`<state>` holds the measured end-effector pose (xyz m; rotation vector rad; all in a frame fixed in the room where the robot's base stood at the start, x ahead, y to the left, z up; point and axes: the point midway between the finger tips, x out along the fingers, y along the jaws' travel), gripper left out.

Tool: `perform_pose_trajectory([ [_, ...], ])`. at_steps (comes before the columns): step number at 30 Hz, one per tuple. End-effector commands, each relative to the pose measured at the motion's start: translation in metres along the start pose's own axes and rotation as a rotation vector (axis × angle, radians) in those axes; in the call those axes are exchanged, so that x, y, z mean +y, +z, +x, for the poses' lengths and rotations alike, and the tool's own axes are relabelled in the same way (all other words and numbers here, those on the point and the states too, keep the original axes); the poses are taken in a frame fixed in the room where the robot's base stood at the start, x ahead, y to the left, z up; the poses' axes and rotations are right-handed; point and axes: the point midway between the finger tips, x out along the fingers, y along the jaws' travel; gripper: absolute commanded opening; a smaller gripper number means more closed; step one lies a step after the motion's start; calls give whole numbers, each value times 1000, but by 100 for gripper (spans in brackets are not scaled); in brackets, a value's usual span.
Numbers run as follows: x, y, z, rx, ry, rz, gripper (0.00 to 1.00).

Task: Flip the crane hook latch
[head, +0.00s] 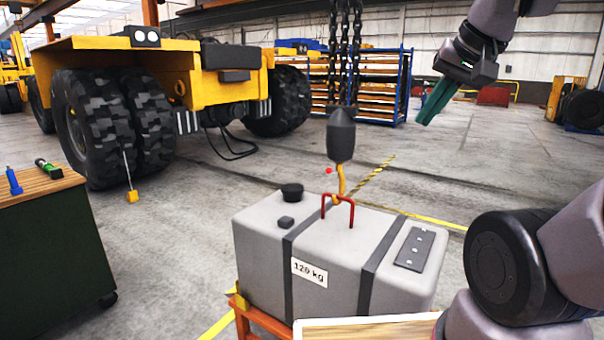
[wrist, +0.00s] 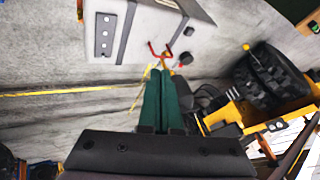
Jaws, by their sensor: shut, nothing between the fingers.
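A yellow crane hook (head: 340,184) hangs under a dark hook block (head: 341,136) on chains. Its lower end meets the red lifting handle (head: 352,210) on a grey counterweight (head: 335,255) marked 120 kg. A small red knob (head: 329,170) sits at the hook's left side; it may be the latch, but its position is too small to tell. My gripper (head: 424,120) has green fingers, shut and empty, up and to the right of the hook, apart from it. In the wrist view the shut fingers (wrist: 166,74) point toward the red handle (wrist: 158,50), partly covering the hook area.
The chains (head: 345,50) run up from the hook block. A green cabinet (head: 55,240) with tools stands at left. A yellow vehicle (head: 150,65) with large tyres and a blue-framed rack (head: 375,85) stand behind. The air between gripper and hook looks clear.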

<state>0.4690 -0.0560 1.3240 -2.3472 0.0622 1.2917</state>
Motion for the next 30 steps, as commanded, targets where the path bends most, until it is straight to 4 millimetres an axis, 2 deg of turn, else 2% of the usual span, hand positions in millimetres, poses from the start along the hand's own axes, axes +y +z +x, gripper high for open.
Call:
perform_pose_trajectory([
  [5, -8, 12, 38, -178, 7, 183, 0],
  [12, -31, 35, 107, -546, 9, 636, 0],
  [17, -48, 41, 146, -776, 0, 964, 0],
  [23, -65, 33, 193, -1048, -25, 1400, 0],
  [30, -65, 2, 254, -1345, -92, 1952, 0],
])
